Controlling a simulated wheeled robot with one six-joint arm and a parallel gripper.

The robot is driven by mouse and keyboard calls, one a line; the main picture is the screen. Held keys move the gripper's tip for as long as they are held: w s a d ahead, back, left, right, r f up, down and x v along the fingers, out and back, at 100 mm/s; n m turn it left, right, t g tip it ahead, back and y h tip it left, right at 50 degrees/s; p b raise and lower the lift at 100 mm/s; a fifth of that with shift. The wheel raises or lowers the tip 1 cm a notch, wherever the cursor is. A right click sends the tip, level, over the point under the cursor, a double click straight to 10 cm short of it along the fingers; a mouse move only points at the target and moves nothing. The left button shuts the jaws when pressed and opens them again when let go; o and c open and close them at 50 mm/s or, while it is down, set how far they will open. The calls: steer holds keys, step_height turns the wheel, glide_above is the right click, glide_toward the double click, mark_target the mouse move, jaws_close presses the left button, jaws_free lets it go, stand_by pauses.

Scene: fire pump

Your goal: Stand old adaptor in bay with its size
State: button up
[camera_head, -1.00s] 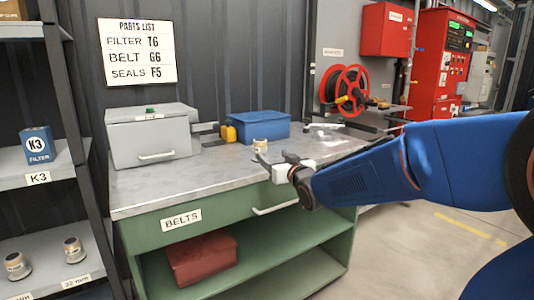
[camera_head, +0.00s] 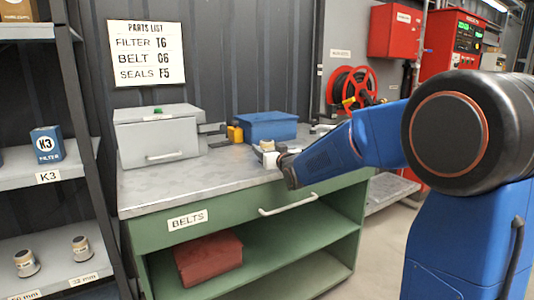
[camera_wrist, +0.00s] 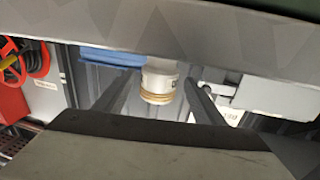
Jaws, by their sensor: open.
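The old adaptor, a small pale cylinder (camera_wrist: 160,80) with a brass-coloured threaded end, stands on the workbench. It lies between the two dark fingers of my gripper (camera_wrist: 158,100), with visible space on both sides. Part of a dark mark shows on its side, too small to read. On the lower left shelf, similar adaptors stand in bays behind a 50 mm label (camera_head: 24,295) and a 32 mm label (camera_head: 83,280).
The workbench (camera_head: 160,190) carries a grey toolbox (camera_head: 157,137) and a blue bin (camera_head: 268,127) close behind my gripper. The front left of its top is clear. A red box (camera_head: 209,258) sits on the bench's lower shelf. A blue K3 filter (camera_head: 47,143) stands on the left shelving.

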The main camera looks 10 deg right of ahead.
steer(key=shift+w+a, duration=0.15)
steer(key=shift+w, duration=1.15)
steer(key=shift+w+a, duration=0.1)
steer(key=shift+w, duration=1.15)
steer(key=c, duration=1.5)
